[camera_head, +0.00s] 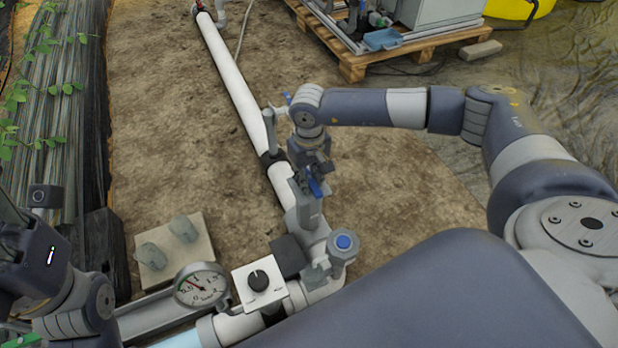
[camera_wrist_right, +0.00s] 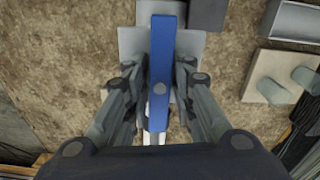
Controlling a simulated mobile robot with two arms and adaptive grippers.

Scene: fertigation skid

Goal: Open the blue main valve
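The blue valve handle (camera_head: 314,187) sits on the grey valve body (camera_head: 307,210) on the white pipe, mostly under my right gripper (camera_head: 313,165) in the head view. In the right wrist view the blue handle (camera_wrist_right: 162,55) runs lengthwise between the two fingers of my right gripper (camera_wrist_right: 160,78). One finger is on each side of it, close to its edges. I cannot tell whether they touch it. My left arm shows at the lower left of the head view. Its gripper is only partly in frame, and its opening cannot be made out.
A round fitting with a blue cap (camera_head: 343,242), a white box with a black knob (camera_head: 258,282) and a pressure gauge (camera_head: 201,287) stand near the valve. A wooden pallet (camera_head: 440,42) with equipment stands at the back. Bare soil lies right of the pipe.

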